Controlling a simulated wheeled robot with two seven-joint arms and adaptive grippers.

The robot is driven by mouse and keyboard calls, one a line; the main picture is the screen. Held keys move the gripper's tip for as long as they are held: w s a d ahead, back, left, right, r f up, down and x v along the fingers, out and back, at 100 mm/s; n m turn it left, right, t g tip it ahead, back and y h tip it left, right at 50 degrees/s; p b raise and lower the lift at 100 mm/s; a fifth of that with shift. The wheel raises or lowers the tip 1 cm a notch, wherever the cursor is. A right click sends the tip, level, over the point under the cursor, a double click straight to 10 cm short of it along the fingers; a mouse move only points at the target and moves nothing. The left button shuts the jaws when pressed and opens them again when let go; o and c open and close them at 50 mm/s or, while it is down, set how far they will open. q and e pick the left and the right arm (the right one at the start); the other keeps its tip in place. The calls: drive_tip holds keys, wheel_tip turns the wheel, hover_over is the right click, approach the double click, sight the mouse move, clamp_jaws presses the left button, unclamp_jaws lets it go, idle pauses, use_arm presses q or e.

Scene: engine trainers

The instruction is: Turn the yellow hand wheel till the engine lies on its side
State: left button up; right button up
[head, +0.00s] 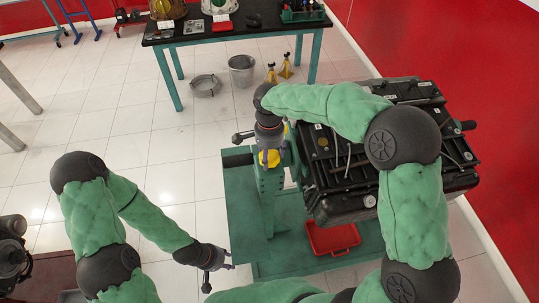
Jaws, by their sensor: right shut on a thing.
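The black engine (335,175) is on the green stand (268,205) at right, its broad face with rods and small labels turned up towards me. My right arm crosses in front of part of it. The yellow hand wheel (269,158) is at the stand's left end, mostly hidden by my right gripper. My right gripper (271,143) points down and is shut on the wheel. My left gripper (229,259) is low, left of the stand's base and apart from the wheel. Its fingers are too small and dark to tell open from shut.
A red tray (332,238) lies on the stand's base under the engine. A black-topped workbench (235,27) stands behind, with a bucket (242,70), a ring-shaped item (205,85) and yellow jack stands (286,66) nearby. A red wall is at right.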

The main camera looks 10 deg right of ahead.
sight(269, 155)
drive_tip(key=shift+a+m+b, duration=0.1)
drive_tip(key=shift+m+b, duration=0.2)
drive_tip(key=shift+m, duration=1.6)
drive_tip(key=o, duration=1.1)
drive_tip(key=shift+o, duration=0.2)
wheel_tip(269, 155, up, 12)
